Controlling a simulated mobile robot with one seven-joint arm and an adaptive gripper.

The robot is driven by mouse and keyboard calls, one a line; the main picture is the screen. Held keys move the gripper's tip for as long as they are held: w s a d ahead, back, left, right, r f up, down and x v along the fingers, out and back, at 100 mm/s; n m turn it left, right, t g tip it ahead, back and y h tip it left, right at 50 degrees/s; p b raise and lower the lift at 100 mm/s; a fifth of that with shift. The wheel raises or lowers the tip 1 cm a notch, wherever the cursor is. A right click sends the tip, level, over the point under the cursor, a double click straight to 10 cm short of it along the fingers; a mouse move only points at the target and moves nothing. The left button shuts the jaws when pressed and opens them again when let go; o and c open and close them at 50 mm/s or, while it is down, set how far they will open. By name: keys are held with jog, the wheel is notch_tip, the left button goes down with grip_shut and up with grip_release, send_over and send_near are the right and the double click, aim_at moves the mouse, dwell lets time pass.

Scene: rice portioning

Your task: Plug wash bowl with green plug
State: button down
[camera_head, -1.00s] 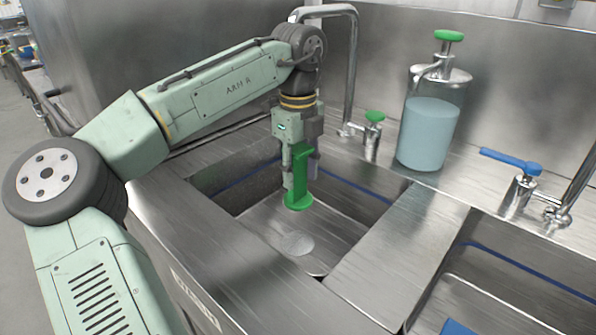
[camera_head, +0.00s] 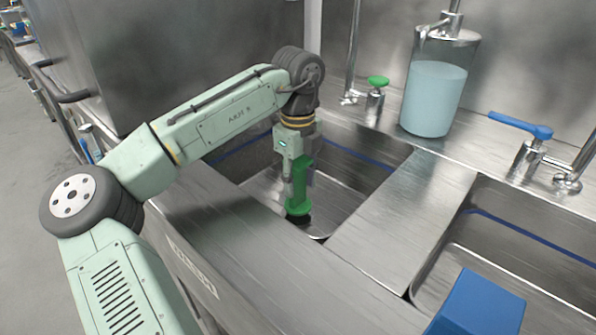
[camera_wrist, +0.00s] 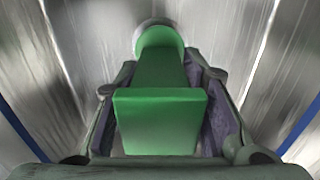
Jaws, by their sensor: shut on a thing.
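The green plug (camera_head: 301,190) is held upright by my gripper (camera_head: 299,175), with its round base down inside the left wash bowl (camera_head: 345,193). In the head view the base is low, close to the bowl floor. Whether it touches the floor I cannot tell. In the wrist view the plug's square green top (camera_wrist: 160,120) sits between the two fingers of my gripper (camera_wrist: 160,95), which is shut on it. Beyond it a pale round patch, partly hidden by the plug's base, shows on the bowl floor. The drain is hidden by the plug in the head view.
A green-handled tap (camera_head: 377,90) and a clear dispenser of blue liquid (camera_head: 433,100) stand behind the bowl. A blue-handled tap (camera_head: 525,130) serves the right bowl (camera_head: 490,250). A blue block (camera_head: 480,305) is at the lower right. A flat steel divider (camera_head: 405,215) separates the bowls.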

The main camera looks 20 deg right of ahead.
jog(key=shift+f, duration=0.3)
jog(key=shift+f, duration=0.3)
dwell(0.7)
jog(key=shift+f+p, duration=0.25)
jog(key=shift+p, duration=0.8)
dwell(0.9)
jog(key=c, duration=1)
grip_release()
jog(key=shift+o, duration=0.2)
notch_tip(320, 180, up, 15)
jog(key=p, duration=1.3)
jog(key=shift+f, duration=0.2)
notch_tip(320, 180, up, 6)
jog(key=shift+f, duration=0.25)
